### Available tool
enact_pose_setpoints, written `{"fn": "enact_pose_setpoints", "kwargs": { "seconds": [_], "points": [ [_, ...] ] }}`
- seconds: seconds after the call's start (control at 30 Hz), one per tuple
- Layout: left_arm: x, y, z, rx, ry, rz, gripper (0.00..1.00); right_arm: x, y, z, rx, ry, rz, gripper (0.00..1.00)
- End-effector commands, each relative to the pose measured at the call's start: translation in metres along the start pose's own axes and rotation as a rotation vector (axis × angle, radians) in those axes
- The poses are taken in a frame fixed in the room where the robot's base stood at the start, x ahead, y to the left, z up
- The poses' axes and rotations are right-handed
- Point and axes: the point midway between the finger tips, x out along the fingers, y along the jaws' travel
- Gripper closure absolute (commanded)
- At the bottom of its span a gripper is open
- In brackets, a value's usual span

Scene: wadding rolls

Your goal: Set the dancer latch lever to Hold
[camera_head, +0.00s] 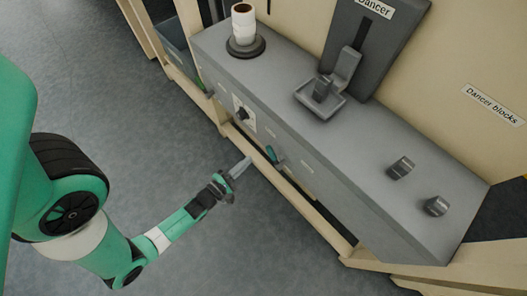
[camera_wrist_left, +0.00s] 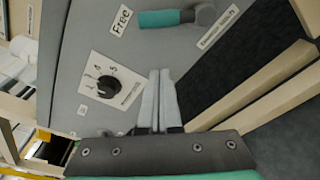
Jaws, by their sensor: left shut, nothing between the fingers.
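The dancer latch lever (camera_head: 271,154) has a teal handle and sits on the front face of the grey machine housing. In the left wrist view the lever (camera_wrist_left: 165,18) lies nearly level, its handle pointing left toward the "Free" label (camera_wrist_left: 122,20) and its grey pivot at the right. My left gripper (camera_head: 245,164) is shut and empty, just left of the lever in the head view. In the left wrist view its fingertips (camera_wrist_left: 160,72) are below the handle, apparently apart from it. I see no readable "Hold" label. My right gripper is not in view.
A black numbered knob (camera_wrist_left: 108,84) is left of my fingers in the left wrist view. A cream frame rail (camera_head: 290,193) runs below the housing. On top stand a white roll (camera_head: 243,22), a grey tray (camera_head: 320,102) and two dark blocks (camera_head: 401,167). Open floor lies at lower left.

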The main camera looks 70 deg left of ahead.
Motion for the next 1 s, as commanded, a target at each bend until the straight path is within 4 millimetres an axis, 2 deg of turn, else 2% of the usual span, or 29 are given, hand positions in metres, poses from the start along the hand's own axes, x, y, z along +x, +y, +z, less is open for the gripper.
{"fn": "enact_pose_setpoints", "kwargs": {
  "seconds": [0.03, 0.33, 0.4, 0.6, 0.7, 1.0],
  "points": [
    [0.011, -0.003, -0.003, 0.0, -0.005, 0.003, 1.0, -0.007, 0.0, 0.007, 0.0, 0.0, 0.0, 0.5],
    [0.078, -0.004, -0.003, 0.0, -0.005, 0.003, 1.0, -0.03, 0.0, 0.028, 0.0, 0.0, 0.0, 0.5],
    [0.071, 0.002, 0.009, -0.002, -0.005, 0.0, 1.0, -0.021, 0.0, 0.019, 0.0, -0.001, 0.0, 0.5],
    [0.066, 0.001, 0.021, -0.001, -0.002, -0.003, 1.0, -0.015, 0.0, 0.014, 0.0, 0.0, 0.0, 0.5],
    [0.063, 0.003, 0.033, -0.003, -0.009, -0.005, 1.0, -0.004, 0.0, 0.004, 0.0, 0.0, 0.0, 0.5],
    [0.059, 0.0, 0.038, 0.001, 0.0, 0.0, 1.0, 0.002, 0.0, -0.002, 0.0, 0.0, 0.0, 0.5]
  ]
}}
